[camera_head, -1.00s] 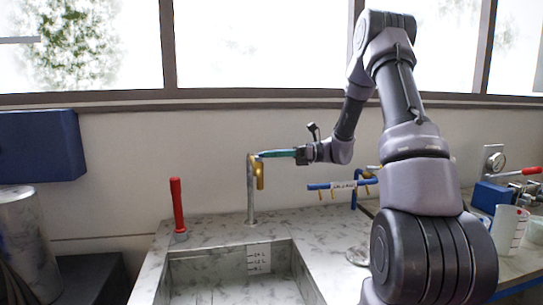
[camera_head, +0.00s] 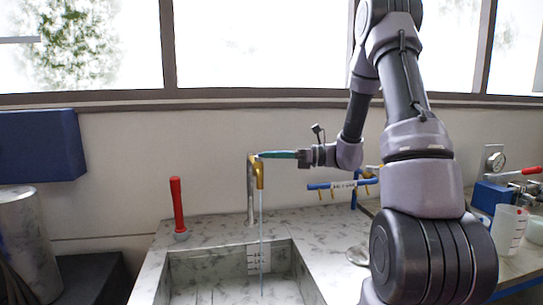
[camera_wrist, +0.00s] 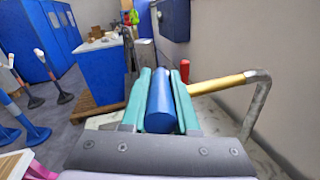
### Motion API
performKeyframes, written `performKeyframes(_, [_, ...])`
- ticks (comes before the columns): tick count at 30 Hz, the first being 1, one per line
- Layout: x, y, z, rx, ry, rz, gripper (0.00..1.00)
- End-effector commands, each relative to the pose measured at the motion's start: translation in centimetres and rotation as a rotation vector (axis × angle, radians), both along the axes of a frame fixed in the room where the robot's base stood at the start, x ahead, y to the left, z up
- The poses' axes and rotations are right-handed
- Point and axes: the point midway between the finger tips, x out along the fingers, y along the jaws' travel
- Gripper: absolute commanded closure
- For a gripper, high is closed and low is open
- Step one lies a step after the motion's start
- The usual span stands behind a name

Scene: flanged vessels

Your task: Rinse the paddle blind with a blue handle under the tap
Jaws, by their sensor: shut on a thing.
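My gripper (camera_head: 280,154) reaches left to the top of the tap (camera_head: 251,200), its teal fingers level beside the brass spout (camera_head: 260,175). In the wrist view, the fingers (camera_wrist: 160,95) are shut on a blue cylinder, which looks like the blue handle (camera_wrist: 160,105) of the paddle blind. I cannot make out the blind's plate in either view. A thin water stream (camera_head: 262,230) falls from the spout into the sink (camera_head: 215,245). The tap's brass arm (camera_wrist: 220,84) is right of the fingers in the wrist view, apparently apart from them.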

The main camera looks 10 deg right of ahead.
Motion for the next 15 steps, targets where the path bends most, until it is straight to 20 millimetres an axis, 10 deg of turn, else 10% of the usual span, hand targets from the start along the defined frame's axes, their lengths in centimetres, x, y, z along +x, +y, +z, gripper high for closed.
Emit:
performKeyframes(12, [-0.16, 0.01, -0.02, 0.000, 0.001, -0.047, 1.00])
performKeyframes(13, [-0.16, 0.01, -0.02, 0.000, 0.001, -0.047, 0.60])
performKeyframes(15, [-0.16, 0.01, -0.03, 0.000, 0.001, -0.047, 0.42])
